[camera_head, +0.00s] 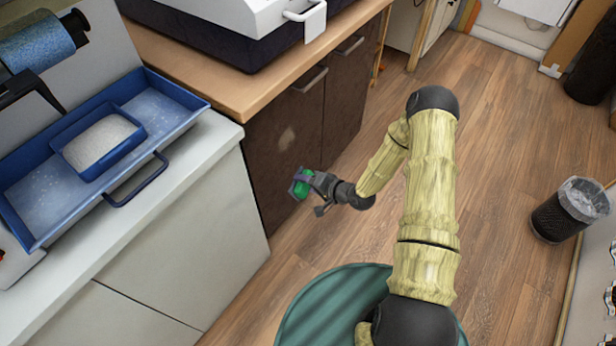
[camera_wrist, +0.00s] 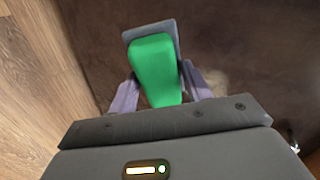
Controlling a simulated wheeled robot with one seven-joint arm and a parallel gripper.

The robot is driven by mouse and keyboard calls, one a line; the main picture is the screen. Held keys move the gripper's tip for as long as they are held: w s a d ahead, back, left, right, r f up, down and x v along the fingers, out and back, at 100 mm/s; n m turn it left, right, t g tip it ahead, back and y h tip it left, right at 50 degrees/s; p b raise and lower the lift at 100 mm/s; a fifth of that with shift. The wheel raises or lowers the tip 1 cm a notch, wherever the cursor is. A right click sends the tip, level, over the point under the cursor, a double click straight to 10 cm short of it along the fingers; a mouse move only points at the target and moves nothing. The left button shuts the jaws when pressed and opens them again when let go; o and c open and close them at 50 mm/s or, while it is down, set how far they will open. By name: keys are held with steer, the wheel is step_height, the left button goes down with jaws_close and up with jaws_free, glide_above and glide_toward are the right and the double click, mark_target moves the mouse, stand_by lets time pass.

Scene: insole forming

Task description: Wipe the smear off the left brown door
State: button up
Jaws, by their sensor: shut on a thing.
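The left brown door (camera_head: 273,157) is the nearer dark cabinet front under the wooden counter. A pale smear (camera_head: 287,136) shows on it; in the wrist view a faint light patch (camera_wrist: 216,80) lies to the right of the fingers. My gripper (camera_head: 304,184) is shut on a green-handled tool (camera_wrist: 154,70) with a flat grey pad (camera_wrist: 170,29) at its far end. In the head view the tool appears lower than the smear and close to the door. I cannot tell whether the pad touches the door.
The right brown door (camera_head: 345,95) is beside it, with a bar handle. A white counter (camera_head: 190,160) with a blue tray (camera_head: 190,98) stands at left, and a machine (camera_head: 270,35) sits on the wooden counter.

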mark_target(281, 148)
steer(key=w+t+b, duration=0.1)
steer(key=y+b, duration=0.1)
steer(key=b, duration=0.1)
steer(key=w+m+t+b, duration=0.1)
steer(key=b, duration=0.1)
steer(key=shift+w+a+f+t+y, duration=0.3)
steer(key=shift+a+f, duration=0.05)
steer(key=shift+f, duration=0.05)
steer(key=b, duration=0.2)
steer(key=w+m+t+b, duration=0.1)
steer(key=b, duration=0.1)
steer(key=shift+w+d+r+y, duration=0.1)
steer(key=shift+w+r+y, duration=0.05)
steer(key=shift+r+y, duration=0.25)
steer(key=b, duration=0.1)
steer(key=w+r+t+b, duration=0.1)
steer(key=b, duration=0.1)
steer(key=shift+d+t, duration=0.3)
steer(key=shift+w+d+r+m+y+b, duration=0.15)
steer(key=shift+r+m+y+b, duration=0.2)
steer(key=shift+r, duration=0.35)
steer(key=shift+s+a+b+x, duration=0.1)
steer(key=shift+b+x, duration=0.2)
steer(key=shift+x, duration=1.2)
steer(key=shift+s+a+b+x, duration=0.15)
steer(key=shift+b+x, duration=0.1)
steer(key=shift+x, duration=1.25)
steer(key=shift+x, duration=0.9)
